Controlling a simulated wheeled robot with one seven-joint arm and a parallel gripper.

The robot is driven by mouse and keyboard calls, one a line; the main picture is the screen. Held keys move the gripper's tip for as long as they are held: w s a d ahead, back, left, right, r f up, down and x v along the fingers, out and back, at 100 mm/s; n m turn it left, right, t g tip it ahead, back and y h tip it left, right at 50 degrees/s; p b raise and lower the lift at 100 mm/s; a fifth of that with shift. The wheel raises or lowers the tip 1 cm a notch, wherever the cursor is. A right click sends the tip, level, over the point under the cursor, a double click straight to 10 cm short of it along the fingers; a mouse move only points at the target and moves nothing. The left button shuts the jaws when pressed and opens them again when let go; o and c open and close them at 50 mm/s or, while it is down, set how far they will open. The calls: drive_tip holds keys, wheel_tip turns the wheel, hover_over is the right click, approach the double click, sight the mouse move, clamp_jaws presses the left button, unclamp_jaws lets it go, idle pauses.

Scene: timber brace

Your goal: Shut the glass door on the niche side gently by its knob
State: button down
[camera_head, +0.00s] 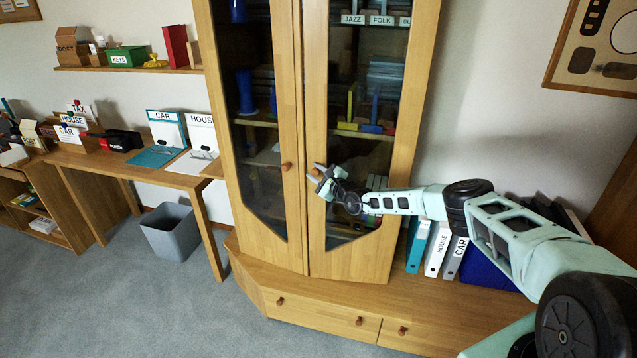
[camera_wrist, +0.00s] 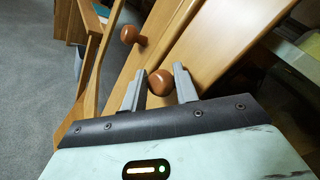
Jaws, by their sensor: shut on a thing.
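A tall wooden cabinet has two glass doors, the left door (camera_head: 292,110) and the right door (camera_head: 402,150). My gripper (camera_head: 319,177) is at the inner edge of the right door. In the wrist view my gripper (camera_wrist: 160,72) has its two grey fingers on either side of that door's round brown knob (camera_wrist: 160,83), shut on it. In the head view the fingers partly cover this knob. The left door's knob (camera_head: 286,166) is free, and it also shows in the wrist view (camera_wrist: 128,34). The right door looks nearly in line with the left; a small gap cannot be ruled out.
Below the doors, a wide wooden base (camera_head: 340,320) with small-knobbed drawers juts forward. Several binders (camera_head: 437,248) stand on it to the right, behind my arm. A desk (camera_head: 130,170) and a grey bin (camera_head: 171,232) are on the left. The carpet in front is clear.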

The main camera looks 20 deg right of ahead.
drive_tip(key=shift+w+a+f+h, duration=0.2)
drive_tip(key=shift+w+a+h, duration=0.05)
drive_tip(key=shift+w+h, duration=0.05)
drive_tip(key=shift+w+d+r+m, duration=0.1)
drive_tip(key=shift+d+r+m, duration=0.1)
drive_tip(key=shift+r+m, duration=0.1)
drive_tip(key=shift+r, duration=0.15)
drive_tip(key=c, duration=1.3)
unclamp_jaws()
drive_tip(key=shift+w+d+r, duration=0.1)
drive_tip(key=shift+o, duration=1.1)
drive_tip(key=shift+r, duration=0.15)
drive_tip(key=shift+s+d+f+p, duration=0.4)
drive_tip(key=shift+s+p, duration=0.1)
drive_tip(key=shift+p, duration=0.1)
drive_tip(key=a+v, duration=0.1)
drive_tip(key=v, duration=1.5)
drive_tip(key=shift+s+f, duration=0.4)
drive_tip(key=shift+s, duration=0.1)
